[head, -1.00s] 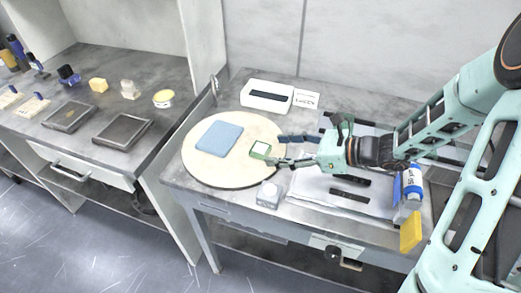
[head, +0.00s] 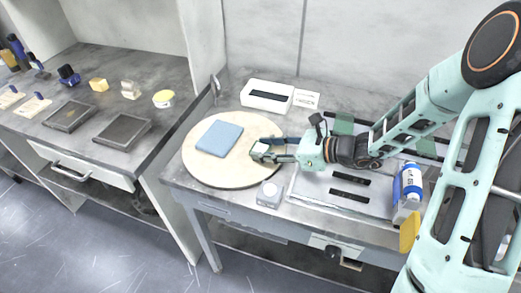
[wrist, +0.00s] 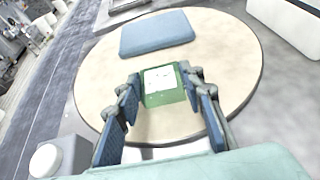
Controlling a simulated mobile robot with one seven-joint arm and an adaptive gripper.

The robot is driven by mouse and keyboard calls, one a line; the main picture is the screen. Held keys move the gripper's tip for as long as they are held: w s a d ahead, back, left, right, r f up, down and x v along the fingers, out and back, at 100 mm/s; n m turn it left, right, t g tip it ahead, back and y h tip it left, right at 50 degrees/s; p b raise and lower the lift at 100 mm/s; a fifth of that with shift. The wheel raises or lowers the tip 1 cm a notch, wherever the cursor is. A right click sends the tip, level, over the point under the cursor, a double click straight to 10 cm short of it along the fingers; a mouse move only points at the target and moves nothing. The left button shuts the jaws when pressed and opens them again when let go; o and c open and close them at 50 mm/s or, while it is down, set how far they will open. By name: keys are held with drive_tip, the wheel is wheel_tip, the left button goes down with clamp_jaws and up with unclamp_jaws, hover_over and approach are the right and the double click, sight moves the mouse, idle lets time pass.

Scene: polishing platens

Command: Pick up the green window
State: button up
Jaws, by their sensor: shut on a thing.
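The green window (wrist: 164,98) is a small square with a green frame and a pale middle. In the wrist view it sits between the two blue-padded fingertips of my gripper (wrist: 160,90). In the head view the window (head: 261,148) is at the right part of the round cream platen (head: 215,177), partly hidden by my gripper (head: 266,153). My gripper is shut on the window. I cannot tell whether the window is touching the platen or just above it.
A blue pad (head: 219,138) lies on the platen, left of the window. A white box (head: 267,96) stands behind. A tray with dark strips (head: 350,197) and a blue-and-white bottle (head: 407,185) are at the right.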

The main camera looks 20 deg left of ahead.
drive_tip(key=c, duration=0.3)
drive_tip(key=shift+r, duration=0.1)
